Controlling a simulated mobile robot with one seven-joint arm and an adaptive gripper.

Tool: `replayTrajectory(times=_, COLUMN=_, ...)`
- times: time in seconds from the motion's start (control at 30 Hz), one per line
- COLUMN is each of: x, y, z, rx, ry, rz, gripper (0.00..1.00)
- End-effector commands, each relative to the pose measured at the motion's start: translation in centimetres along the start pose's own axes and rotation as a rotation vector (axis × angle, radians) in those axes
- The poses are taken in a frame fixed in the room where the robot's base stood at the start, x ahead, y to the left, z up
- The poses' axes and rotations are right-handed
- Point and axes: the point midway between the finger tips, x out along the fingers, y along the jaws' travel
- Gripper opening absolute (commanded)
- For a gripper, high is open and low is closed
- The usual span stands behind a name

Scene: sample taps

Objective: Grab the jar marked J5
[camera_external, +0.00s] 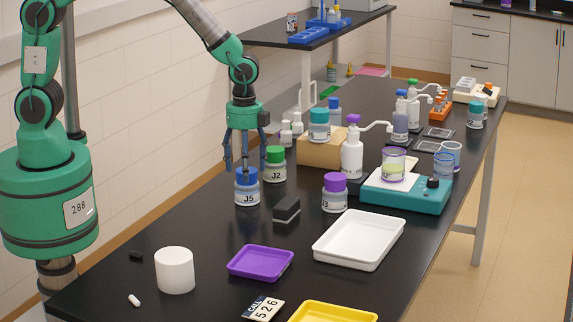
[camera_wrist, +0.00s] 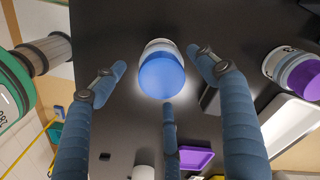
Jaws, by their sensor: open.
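The jar marked J5 (camera_external: 246,191) has a blue lid and stands upright on the black bench. My gripper (camera_external: 241,165) points down just above it, with its blue fingers around the lid's height. In the wrist view the J5 jar (camera_wrist: 161,72) lies between the spread fingers of my gripper (camera_wrist: 158,80), with dark gaps at its sides. The fingers are open and hold nothing. The jar marked J2 (camera_external: 275,165), with a green lid, stands close behind and to the right. The jar marked J3 (camera_external: 335,195), with a purple lid, stands farther right.
A black block (camera_external: 287,209) lies just right of J5. A white tray (camera_external: 359,240), a purple tray (camera_external: 260,263) and a white cylinder (camera_external: 175,270) are nearer the front. A teal device (camera_external: 405,193) and several bottles stand farther back. The bench left of J5 is clear.

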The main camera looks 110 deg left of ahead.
Motion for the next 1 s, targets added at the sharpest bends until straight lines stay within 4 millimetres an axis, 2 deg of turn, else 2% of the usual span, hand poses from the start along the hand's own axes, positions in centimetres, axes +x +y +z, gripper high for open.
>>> replayTrajectory(times=0.47, x=4.7, y=-0.2, z=-0.1, rx=0.000, ry=0.000, rz=0.001, gripper=0.72)
replayTrajectory(times=1.0, x=5.0, y=-0.2, z=-0.1, rx=0.000, ry=0.000, rz=0.000, gripper=0.72)
